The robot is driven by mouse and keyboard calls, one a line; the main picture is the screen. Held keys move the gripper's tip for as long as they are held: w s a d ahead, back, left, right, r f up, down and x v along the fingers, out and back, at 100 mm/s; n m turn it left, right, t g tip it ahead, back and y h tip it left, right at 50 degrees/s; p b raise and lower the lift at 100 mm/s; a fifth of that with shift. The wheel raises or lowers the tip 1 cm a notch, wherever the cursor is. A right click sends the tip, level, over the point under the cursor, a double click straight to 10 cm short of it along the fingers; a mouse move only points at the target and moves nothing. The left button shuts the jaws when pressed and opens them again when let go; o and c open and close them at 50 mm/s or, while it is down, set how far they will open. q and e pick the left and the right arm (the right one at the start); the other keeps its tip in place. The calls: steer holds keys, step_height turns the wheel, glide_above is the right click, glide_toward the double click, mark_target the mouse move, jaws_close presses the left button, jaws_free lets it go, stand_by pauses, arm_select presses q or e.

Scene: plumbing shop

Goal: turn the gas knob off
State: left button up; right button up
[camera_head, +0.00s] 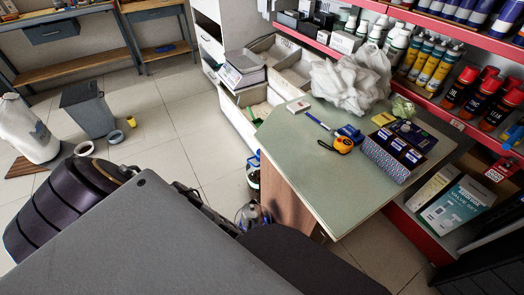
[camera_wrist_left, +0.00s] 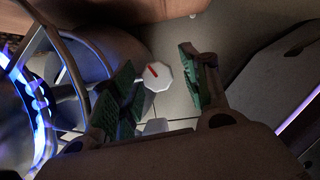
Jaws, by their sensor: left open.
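The gas knob (camera_wrist_left: 158,77) shows in the left wrist view as a small white octagonal face with a short red mark slanting from upper left to lower right. My left gripper (camera_wrist_left: 158,60) is open, its two green-padded fingers spread on either side of the knob in the picture. The knob appears apart from both pads; its exact depth relative to the fingertips is hard to tell. The knob's lower mount is partly hidden by the left finger. I cannot make out the knob or either gripper in the head view.
Dark curved bars and a blue glow (camera_wrist_left: 38,105) crowd the left of the wrist view. In the head view, a green-topped table (camera_head: 310,165) holds a tape measure (camera_head: 343,145) and a white bag (camera_head: 350,85). A red shelf (camera_head: 460,125) stands right; open tiled floor (camera_head: 150,160) lies left.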

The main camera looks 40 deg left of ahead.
arm_select(q)
steer(key=shift+w+a+r, duration=0.15)
steer(key=shift+a+r, duration=0.15)
steer(key=shift+a, duration=0.05)
steer(key=d+v, duration=0.1)
steer(key=v, duration=0.6)
steer(key=shift+s+a, duration=0.3)
steer(key=shift+s, duration=0.05)
stand_by(0.5)
steer(key=shift+d+r, duration=0.1)
stand_by(0.3)
